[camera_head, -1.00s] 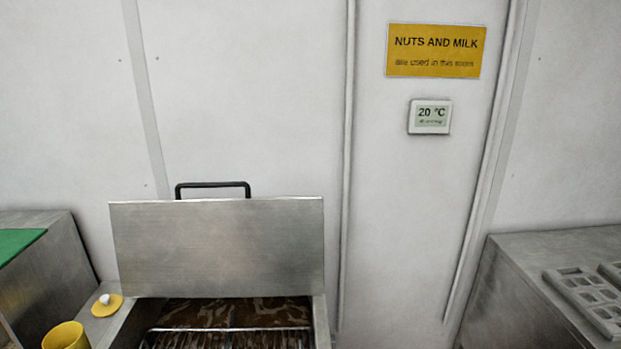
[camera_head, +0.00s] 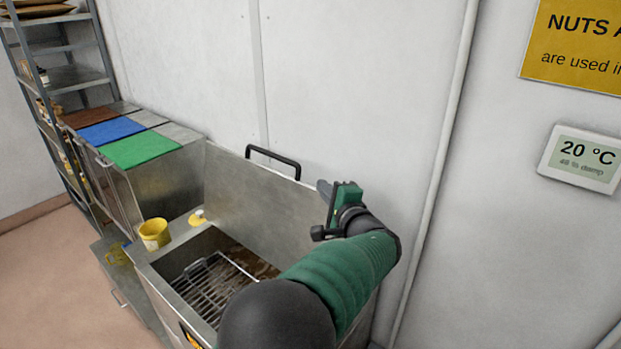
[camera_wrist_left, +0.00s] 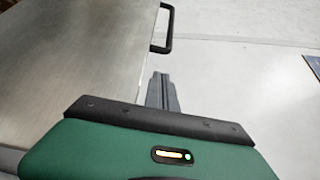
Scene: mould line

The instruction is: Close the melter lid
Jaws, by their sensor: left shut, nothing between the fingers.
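The melter lid (camera_head: 258,205) is a flat steel panel standing up, open, at the back of the melter tank (camera_head: 150,262). Its black bar handle (camera_head: 273,155) sits on the top edge. My left gripper (camera_head: 324,189) is shut and empty near the lid's upper right corner, to the right of the handle. In the left wrist view the lid (camera_wrist_left: 70,50) fills the upper left, the handle (camera_wrist_left: 167,32) is at the top, and my shut fingers (camera_wrist_left: 161,90) are beside the lid's edge. I cannot tell whether they touch it. My right gripper is out of view.
A wire rack (camera_head: 212,283) sits in the tank over brown contents. A yellow cup (camera_head: 154,235) and a yellow item with a white knob (camera_head: 197,217) are at its left rim. A counter with coloured boards (camera_head: 138,149) stands left; the wall is close behind.

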